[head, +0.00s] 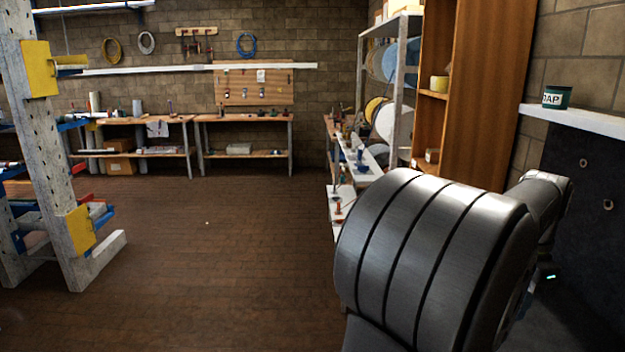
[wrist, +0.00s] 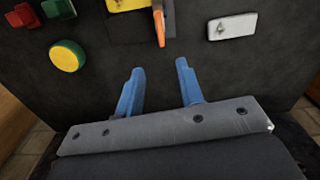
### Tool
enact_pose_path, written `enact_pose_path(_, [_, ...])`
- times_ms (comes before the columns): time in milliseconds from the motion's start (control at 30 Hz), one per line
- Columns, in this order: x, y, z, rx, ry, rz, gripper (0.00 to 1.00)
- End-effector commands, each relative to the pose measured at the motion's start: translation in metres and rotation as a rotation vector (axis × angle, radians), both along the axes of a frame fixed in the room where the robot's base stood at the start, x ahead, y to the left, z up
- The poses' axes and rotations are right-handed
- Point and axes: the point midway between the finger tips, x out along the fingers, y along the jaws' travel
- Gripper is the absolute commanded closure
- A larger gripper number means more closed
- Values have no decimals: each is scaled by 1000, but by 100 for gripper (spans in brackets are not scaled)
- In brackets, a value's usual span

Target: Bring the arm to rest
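My gripper (wrist: 157,70) shows in the wrist view as two blue fingers. They stand apart with nothing between them. A dark panel (wrist: 195,62) fills the view beyond the fingertips. In the head view my arm covers the right foreground, and the gripper's fingers are hidden there.
The dark panel bears a round yellow button (wrist: 67,55) with a green rim, red and green parts, an orange-tipped item (wrist: 159,28) and a light plate (wrist: 232,26). A shelf (head: 590,120) holds a green tin (head: 557,97). A rack stands left; workbenches line the back. The brown floor is clear.

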Motion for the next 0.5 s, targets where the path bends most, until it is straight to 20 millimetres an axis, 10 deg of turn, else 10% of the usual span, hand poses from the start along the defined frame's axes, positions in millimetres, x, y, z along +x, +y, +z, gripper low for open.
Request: enact_pose_path(500, [5, -6, -88, 4, 3, 397, 65])
